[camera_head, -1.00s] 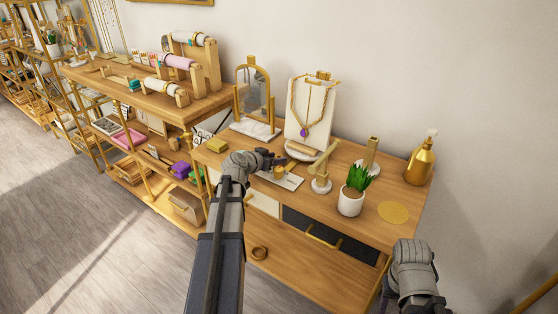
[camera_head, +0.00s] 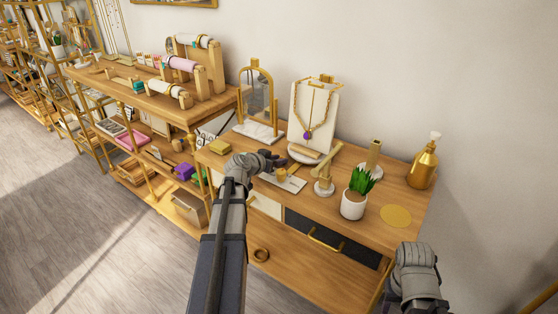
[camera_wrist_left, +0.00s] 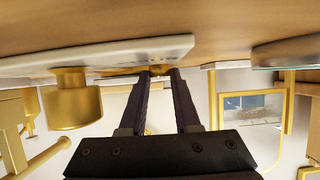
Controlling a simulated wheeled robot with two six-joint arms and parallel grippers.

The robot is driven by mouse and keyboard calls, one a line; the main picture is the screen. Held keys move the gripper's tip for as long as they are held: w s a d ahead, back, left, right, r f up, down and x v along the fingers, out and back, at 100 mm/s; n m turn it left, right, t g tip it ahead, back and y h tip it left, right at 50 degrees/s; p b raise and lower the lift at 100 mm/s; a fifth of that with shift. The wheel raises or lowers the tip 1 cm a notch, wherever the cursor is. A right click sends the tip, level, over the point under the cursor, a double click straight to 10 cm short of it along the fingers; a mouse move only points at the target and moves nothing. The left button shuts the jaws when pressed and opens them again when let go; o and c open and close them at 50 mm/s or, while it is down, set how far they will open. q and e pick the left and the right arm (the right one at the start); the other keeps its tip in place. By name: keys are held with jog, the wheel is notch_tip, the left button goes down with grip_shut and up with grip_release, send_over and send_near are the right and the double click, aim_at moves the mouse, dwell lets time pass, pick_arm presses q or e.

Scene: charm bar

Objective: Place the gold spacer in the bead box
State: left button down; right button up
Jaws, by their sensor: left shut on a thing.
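My left gripper (camera_head: 277,161) is low over the desk, beside a white tray (camera_head: 297,185). In the left wrist view its two dark fingers (camera_wrist_left: 160,74) are close together, shut on a small gold piece, likely the gold spacer (camera_wrist_left: 153,70); the fingers hide most of it. The tray's white edge (camera_wrist_left: 115,52) lies close to the fingertips there; I cannot tell whether the piece touches it. A gold cylinder (camera_head: 281,173) stands on the tray and also shows in the wrist view (camera_wrist_left: 75,102). I cannot tell which thing is the bead box. My right gripper's fingers are not visible.
A mirror (camera_head: 258,98), a necklace bust (camera_head: 310,115), a wooden T-stand (camera_head: 325,178), a potted plant (camera_head: 354,192) and a gold bottle (camera_head: 424,166) stand on the desk. The desk's front right is mostly clear.

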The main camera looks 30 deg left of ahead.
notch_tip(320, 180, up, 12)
jog(key=p, duration=1.1)
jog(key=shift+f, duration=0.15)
